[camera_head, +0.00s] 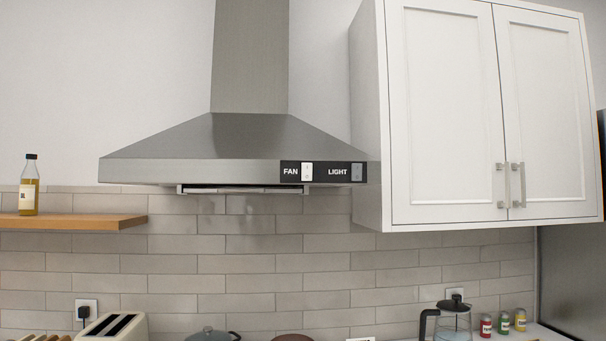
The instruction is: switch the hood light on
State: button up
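The steel range hood (232,145) hangs on the wall left of the white cabinet. On its front lip is a black control panel (320,172) with the labels FAN and LIGHT. The fan switch (307,172) is a pale rocker right of the word FAN. The light switch (357,172) is a darker grey rocker right of the word LIGHT, at the panel's right end. I cannot tell whether the hood lamp is lit. My gripper is not in view.
A white wall cabinet (445,110) with two shut doors stands close right of the hood. A wooden shelf (70,221) with an oil bottle (29,186) is at left. Below are a toaster (115,326), a glass kettle (453,322) and several small jars.

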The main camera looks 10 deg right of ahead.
aim_at(356, 168)
jog(key=z, duration=1.2)
jog(key=k, duration=0.65)
jog(key=u, duration=1.1)
jog(key=i, duration=1)
